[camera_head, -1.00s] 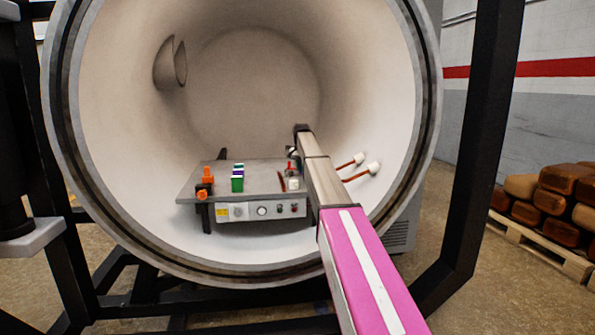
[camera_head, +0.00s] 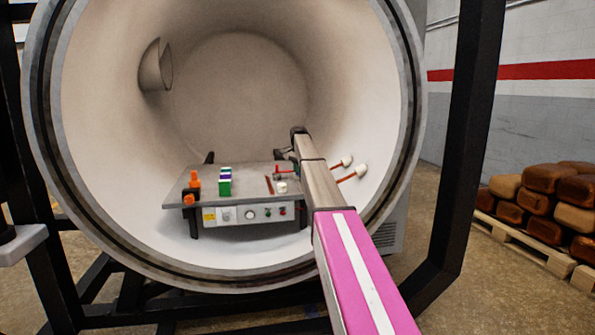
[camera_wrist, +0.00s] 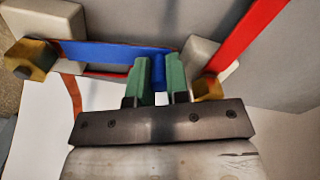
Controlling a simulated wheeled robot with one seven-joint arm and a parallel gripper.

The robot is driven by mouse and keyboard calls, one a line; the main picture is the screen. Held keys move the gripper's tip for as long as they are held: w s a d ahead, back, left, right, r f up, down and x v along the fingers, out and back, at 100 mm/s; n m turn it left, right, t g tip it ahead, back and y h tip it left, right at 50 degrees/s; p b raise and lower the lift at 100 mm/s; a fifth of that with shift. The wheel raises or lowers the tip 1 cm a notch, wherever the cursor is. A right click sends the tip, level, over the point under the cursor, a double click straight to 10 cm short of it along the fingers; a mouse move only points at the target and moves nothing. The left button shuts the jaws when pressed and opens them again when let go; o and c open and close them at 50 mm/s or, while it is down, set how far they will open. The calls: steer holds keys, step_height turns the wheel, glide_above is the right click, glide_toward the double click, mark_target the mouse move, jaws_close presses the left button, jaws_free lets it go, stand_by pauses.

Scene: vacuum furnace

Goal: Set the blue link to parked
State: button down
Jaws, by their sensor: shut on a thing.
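The blue link (camera_wrist: 110,53) is a flat bar in the wrist view, running across the upper left from a brass hex nut on the left toward my fingers. A blue upright peg (camera_wrist: 158,72) stands at its right end. My gripper (camera_wrist: 160,78) has its two green fingers shut on this peg, one on each side. In the head view my arm reaches into the round chamber, to the back right of a grey bench (camera_head: 245,174). The link cannot be made out there. I cannot read any mark of the parked position.
A red bar (camera_wrist: 243,42) rises to the right beside a second brass fitting (camera_wrist: 207,88). The bench bears green (camera_head: 225,188) and orange (camera_head: 194,180) parts. Two white-ended red handles (camera_head: 360,171) stick out right of my arm. The chamber rim (camera_head: 409,125) surrounds the arm.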

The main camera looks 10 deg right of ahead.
steer(key=shift+d, duration=0.1)
steer(key=c, duration=1.1)
jaws_free()
steer(key=shift+r, duration=0.2)
step_height(320, 180, up, 10)
steer(key=shift+r, duration=0.25)
steer(key=shift+s, duration=0.1)
